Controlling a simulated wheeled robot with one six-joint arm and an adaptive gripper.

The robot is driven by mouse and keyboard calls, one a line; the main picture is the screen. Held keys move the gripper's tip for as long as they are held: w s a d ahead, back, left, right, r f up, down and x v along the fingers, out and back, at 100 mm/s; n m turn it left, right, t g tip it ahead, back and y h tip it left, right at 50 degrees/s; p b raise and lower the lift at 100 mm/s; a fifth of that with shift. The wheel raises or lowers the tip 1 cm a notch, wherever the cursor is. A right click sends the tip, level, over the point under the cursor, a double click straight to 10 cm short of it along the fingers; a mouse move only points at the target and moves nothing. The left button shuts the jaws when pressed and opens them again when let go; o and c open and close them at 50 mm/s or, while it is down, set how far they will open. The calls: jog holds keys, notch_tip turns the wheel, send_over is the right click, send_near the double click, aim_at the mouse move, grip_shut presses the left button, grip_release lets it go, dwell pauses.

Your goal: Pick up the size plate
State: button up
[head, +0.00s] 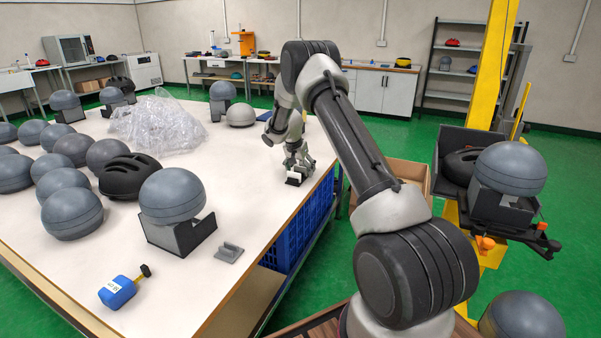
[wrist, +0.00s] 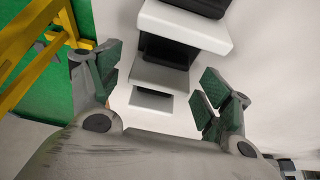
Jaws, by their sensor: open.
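A small black and white stepped piece (head: 294,179), which looks like the size plate, lies on the white table near its right edge. In the wrist view the piece (wrist: 184,27) shows white and black steps running from the top edge down between my fingers. My gripper (head: 299,160) is just above it, pointing down. In the wrist view my gripper (wrist: 165,90) is open, with one green-padded finger on each side of the piece and gaps between.
The table (head: 255,205) holds several grey headforms (head: 68,212), one on a black stand (head: 180,238), a black helmet (head: 130,175), clear plastic wrap (head: 158,122) and a blue tool (head: 118,291). The yellow drop tower (head: 492,75) with a headform (head: 511,168) stands right.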

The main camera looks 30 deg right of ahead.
jog(key=c, duration=0.9)
jog(key=shift+r, duration=0.1)
